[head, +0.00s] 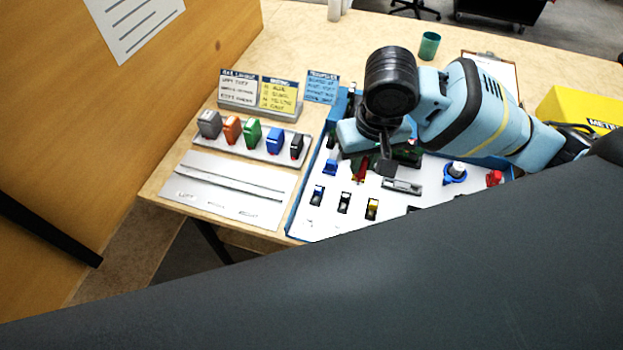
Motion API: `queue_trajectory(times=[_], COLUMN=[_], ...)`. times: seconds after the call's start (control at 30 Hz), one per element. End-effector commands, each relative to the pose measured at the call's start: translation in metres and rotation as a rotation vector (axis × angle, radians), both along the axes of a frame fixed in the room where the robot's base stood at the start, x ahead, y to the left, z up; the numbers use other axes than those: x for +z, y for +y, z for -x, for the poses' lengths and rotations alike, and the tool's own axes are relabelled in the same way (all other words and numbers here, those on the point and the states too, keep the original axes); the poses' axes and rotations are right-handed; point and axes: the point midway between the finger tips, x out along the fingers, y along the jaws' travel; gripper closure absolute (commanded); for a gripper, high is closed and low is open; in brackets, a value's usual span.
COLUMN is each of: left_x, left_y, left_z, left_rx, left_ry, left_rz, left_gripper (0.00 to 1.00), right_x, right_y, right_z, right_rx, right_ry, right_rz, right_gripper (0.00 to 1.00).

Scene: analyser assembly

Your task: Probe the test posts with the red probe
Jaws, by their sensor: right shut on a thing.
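My right gripper (375,158) points down over the white panel (325,222) with the blue edge. It is shut on a slim red piece that looks like the red probe (361,170); the wrist hides its upper part. I cannot tell whether its tip touches the panel. Small posts or switches stand on the panel in front: a blue one (317,195), a black one (344,203) and a yellow one (372,209). A blue part (330,166) stands left of the gripper. Which of these are test posts is unclear. My left gripper is out of view.
A rack (258,149) of several coloured blocks stands left of the panel, with label cards (277,96) behind. A blue knob (455,172) and a red part (494,178) sit at right. A green cup (429,45) stands behind. A dark shape close up hides the lower right.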

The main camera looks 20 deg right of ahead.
Motion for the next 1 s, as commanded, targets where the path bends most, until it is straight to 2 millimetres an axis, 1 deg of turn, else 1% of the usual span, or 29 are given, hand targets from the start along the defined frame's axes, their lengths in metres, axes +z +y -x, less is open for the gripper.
queue_trajectory(times=[0.07,0.17,0.3,0.4,0.5,0.6,0.83,1.0], left_x=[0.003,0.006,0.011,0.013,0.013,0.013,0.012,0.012], left_y=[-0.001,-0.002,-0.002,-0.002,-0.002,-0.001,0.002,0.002], left_z=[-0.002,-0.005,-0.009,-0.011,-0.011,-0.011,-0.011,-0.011], left_rx=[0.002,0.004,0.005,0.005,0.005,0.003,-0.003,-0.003], left_ry=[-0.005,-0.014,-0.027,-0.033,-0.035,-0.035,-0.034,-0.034], left_rz=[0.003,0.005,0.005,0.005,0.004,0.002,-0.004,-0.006], left_gripper=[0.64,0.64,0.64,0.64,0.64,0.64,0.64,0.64], right_x=[-0.007,-0.023,-0.053,-0.070,-0.081,-0.085,-0.088,-0.099], right_y=[0.010,0.028,0.053,0.066,0.073,0.075,0.075,0.075], right_z=[-0.006,-0.016,-0.028,-0.031,-0.033,-0.034,-0.034,-0.034], right_rx=[-0.072,-0.230,-0.493,-0.635,-0.720,-0.752,-0.753,-0.751], right_ry=[0.023,0.062,0.109,0.127,0.132,0.132,0.133,0.133], right_rz=[-0.018,-0.054,-0.123,-0.168,-0.196,-0.205,-0.204,-0.204], right_gripper=[1.00,1.00,1.00,1.00,1.00,1.00,1.00,1.00])
